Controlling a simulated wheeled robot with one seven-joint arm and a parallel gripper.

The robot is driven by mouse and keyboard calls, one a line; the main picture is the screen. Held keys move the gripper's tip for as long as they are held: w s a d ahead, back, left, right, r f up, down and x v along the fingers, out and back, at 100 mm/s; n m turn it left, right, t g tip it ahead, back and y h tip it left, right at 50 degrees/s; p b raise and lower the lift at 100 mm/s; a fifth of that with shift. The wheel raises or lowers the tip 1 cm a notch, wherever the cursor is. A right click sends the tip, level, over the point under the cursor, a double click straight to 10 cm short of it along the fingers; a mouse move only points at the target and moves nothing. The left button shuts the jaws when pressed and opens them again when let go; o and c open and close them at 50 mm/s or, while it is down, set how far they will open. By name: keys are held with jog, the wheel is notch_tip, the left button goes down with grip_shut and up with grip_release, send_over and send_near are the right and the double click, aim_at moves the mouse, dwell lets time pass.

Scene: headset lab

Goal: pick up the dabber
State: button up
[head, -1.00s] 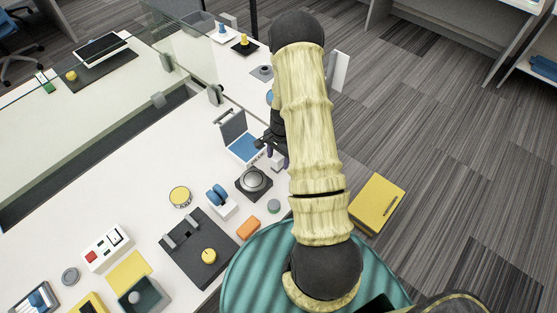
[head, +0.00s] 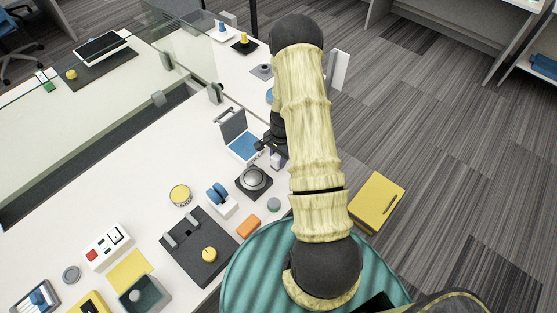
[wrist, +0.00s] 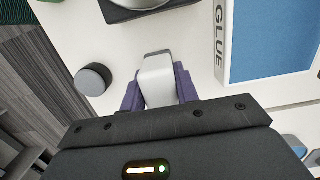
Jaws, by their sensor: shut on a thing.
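The dabber (wrist: 158,82) is a pale grey-white block with a rounded top in the wrist view. The two purple fingers of my gripper (wrist: 159,92) are shut on it, one on each side. In the head view the dabber (head: 276,162) shows small and partly hidden beside my gripper (head: 272,148), just behind the round grey dome. I cannot tell whether it touches the table. The open glue pad (head: 243,146) with a blue surface is just left of my gripper; in the wrist view the pad (wrist: 270,45), marked GLUE, lies to the right.
A grey dome on a black base (head: 254,181) stands close in front of the dabber. A small grey disc (head: 274,205), an orange block (head: 248,227) and a blue-and-white piece (head: 219,199) are nearer me. A yellow box (head: 376,202) is off to the right.

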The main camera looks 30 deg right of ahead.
jog(key=shift+r, duration=0.1)
jog(key=shift+w+r, duration=0.1)
jog(key=shift+r, duration=0.45)
notch_tip(320, 180, up, 9)
jog(key=shift+f+b, duration=0.15)
jog(key=shift+b, duration=0.5)
jog(key=o, duration=0.3)
jog(key=shift+c, duration=1.2)
